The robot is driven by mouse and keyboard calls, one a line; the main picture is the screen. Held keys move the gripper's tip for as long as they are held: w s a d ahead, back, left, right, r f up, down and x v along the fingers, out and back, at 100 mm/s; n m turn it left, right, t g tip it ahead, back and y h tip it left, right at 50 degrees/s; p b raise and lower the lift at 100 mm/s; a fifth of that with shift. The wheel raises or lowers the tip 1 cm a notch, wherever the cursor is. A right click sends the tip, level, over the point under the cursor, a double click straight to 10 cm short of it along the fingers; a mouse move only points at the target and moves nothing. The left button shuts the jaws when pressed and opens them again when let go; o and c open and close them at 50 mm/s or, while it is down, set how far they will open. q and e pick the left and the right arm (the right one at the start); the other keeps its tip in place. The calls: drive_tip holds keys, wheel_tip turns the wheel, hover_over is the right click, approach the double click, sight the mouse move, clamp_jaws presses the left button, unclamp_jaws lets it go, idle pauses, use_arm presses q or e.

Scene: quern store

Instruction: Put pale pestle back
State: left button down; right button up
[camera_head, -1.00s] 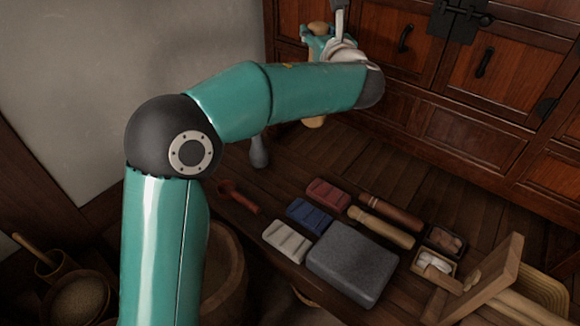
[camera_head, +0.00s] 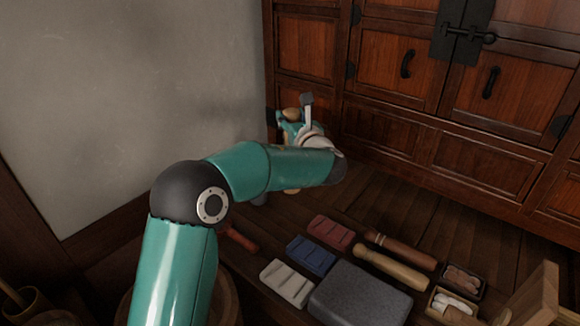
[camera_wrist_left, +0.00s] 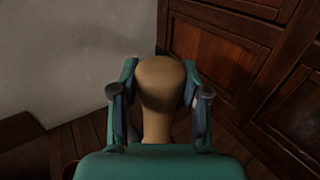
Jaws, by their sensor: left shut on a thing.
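My left gripper (camera_head: 291,132) is shut on a pale wooden pestle. The pestle's rounded head (camera_wrist_left: 160,82) sits between both fingers in the left wrist view, with a narrower shaft below it. In the head view the pestle (camera_head: 291,114) is upright, its top showing above the fingers and its lower end just below my forearm. My arm hides its middle, and I cannot tell whether its foot touches the wooden surface. My right gripper is not in view.
Grooved red (camera_head: 331,232), blue (camera_head: 311,255) and white (camera_head: 287,283) blocks lie near a grey stone slab (camera_head: 360,296). A pale turned rod (camera_head: 390,268) and a brown one (camera_head: 400,249) lie beside them. A cabinet (camera_head: 400,130) stands behind. Bare boards (camera_head: 400,200) lie before it.

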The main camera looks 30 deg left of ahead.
use_arm(q)
wheel_tip(320, 180, down, 11)
drive_tip(key=b, duration=0.4)
drive_tip(key=shift+f, duration=0.2)
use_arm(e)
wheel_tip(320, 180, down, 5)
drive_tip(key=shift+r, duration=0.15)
use_arm(q)
drive_tip(key=c, duration=0.6)
unclamp_jaws()
drive_tip(key=shift+f, duration=0.15)
drive_tip(key=shift+o, duration=0.2)
drive_tip(key=shift+s+d, duration=0.15)
drive_tip(key=shift+d, duration=0.05)
drive_tip(key=p+v, duration=0.3)
drive_tip(key=v, duration=0.8)
drive_tip(key=shift+s+d, duration=0.2)
drive_tip(key=shift+s, duration=0.1)
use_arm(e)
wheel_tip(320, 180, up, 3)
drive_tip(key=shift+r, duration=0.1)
